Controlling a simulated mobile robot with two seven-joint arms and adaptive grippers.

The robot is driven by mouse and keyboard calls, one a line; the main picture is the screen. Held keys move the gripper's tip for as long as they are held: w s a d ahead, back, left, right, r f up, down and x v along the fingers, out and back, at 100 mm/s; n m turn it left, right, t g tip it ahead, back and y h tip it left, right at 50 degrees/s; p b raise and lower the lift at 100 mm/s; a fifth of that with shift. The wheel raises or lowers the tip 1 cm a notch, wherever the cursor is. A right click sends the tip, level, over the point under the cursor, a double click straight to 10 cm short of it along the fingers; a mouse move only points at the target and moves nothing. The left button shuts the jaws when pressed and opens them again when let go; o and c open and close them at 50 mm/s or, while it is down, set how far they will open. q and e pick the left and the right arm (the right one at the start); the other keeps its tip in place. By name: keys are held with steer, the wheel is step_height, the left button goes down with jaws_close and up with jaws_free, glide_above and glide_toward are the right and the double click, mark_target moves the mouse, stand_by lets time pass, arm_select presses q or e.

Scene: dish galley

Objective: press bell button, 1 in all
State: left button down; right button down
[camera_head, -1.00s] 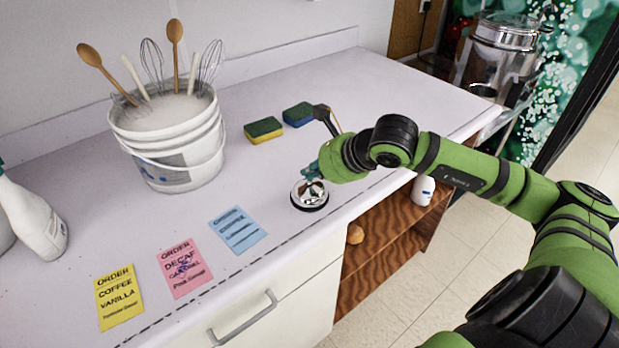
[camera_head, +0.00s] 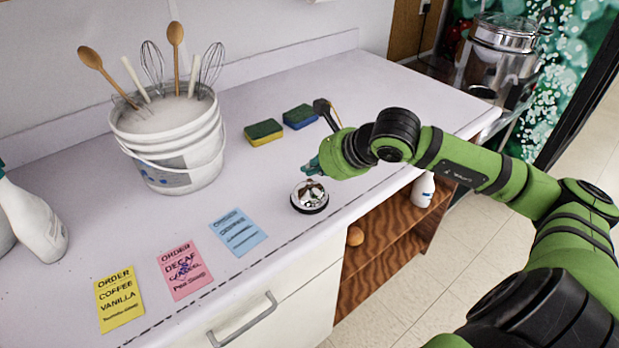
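The silver call bell (camera_head: 309,195), domed on a dark round base, stands on the white counter near its front edge. My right gripper (camera_head: 313,166) comes in from the right, just above and behind the bell. Its teal-tipped end appears slightly apart from the bell's top. Its fingers are small and partly hidden, so I cannot tell whether it is open or shut. My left gripper is not in view.
A white bucket (camera_head: 172,150) with whisks and wooden spoons stands left of the bell. Two sponges (camera_head: 264,132) lie behind it. Yellow, pink and blue order cards (camera_head: 238,232) lie front left. A spray bottle (camera_head: 36,220) stands at far left.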

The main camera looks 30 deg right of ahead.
mark_target(313, 183)
steer(key=shift+r+p, duration=1.25)
steer(key=shift+r, duration=1.3)
